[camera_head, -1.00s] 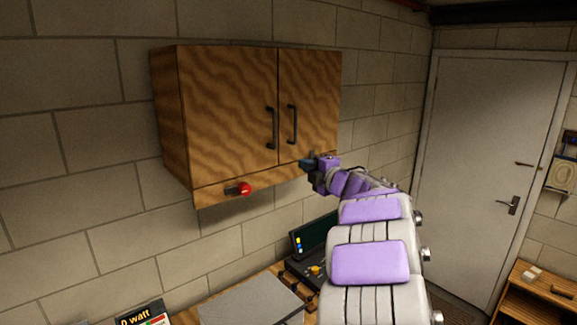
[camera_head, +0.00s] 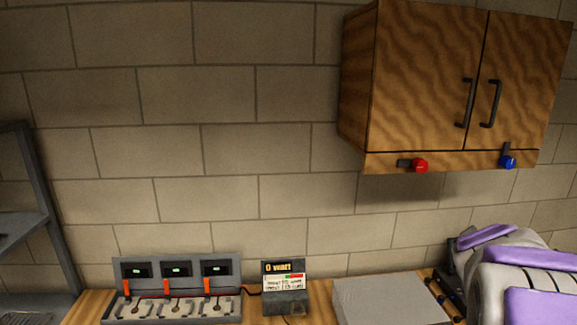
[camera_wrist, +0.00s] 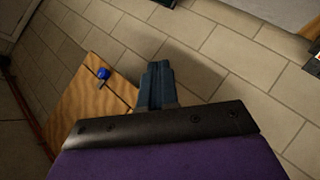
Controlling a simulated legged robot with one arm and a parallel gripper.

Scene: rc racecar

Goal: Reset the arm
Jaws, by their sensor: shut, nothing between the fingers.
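My gripper (camera_wrist: 156,84) shows in the wrist view, its dark blue-grey fingers together with nothing between them. Behind it in that view are the block wall and a tilted corner of the wooden cabinet (camera_wrist: 92,108) with a blue knob (camera_wrist: 103,73). The fingers look apart from both. In the head view my purple and white arm is at the lower right, and its gripper end is not visible there.
The wall cabinet (camera_head: 425,80) has both doors shut, with a red knob (camera_head: 420,166) and a blue knob (camera_head: 508,162) below. On the bench are a charger-like unit (camera_head: 175,290), a "0 watt" display box (camera_head: 284,288) and a grey box (camera_head: 390,300). A metal shelf (camera_head: 40,220) stands at left.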

